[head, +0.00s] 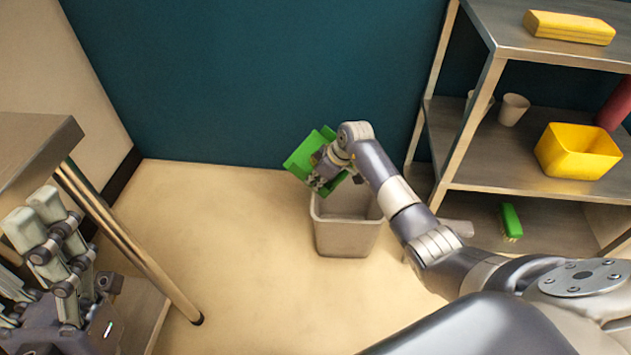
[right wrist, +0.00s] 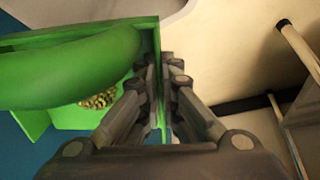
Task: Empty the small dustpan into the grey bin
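The small green dustpan (head: 305,157) is held tilted above the back-left rim of the grey bin (head: 346,238). My right gripper (head: 327,165) is shut on it. In the right wrist view the fingers (right wrist: 163,75) pinch a thin green wall of the dustpan (right wrist: 40,120). Several small yellow-green beans (right wrist: 100,99) show in the pan under its thick handle. The bin stands upright on the floor, and its inside is partly hidden by my arm and the dustpan. My left gripper (head: 36,217) is at the lower left, empty, with its fingers apart.
A metal shelf (head: 560,190) on the right holds a yellow bin (head: 577,152), cups (head: 513,109) and a yellow block (head: 568,27). A green brush (head: 511,222) lies on its lowest level. A metal table (head: 35,145) stands left. The floor left of the bin is clear.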

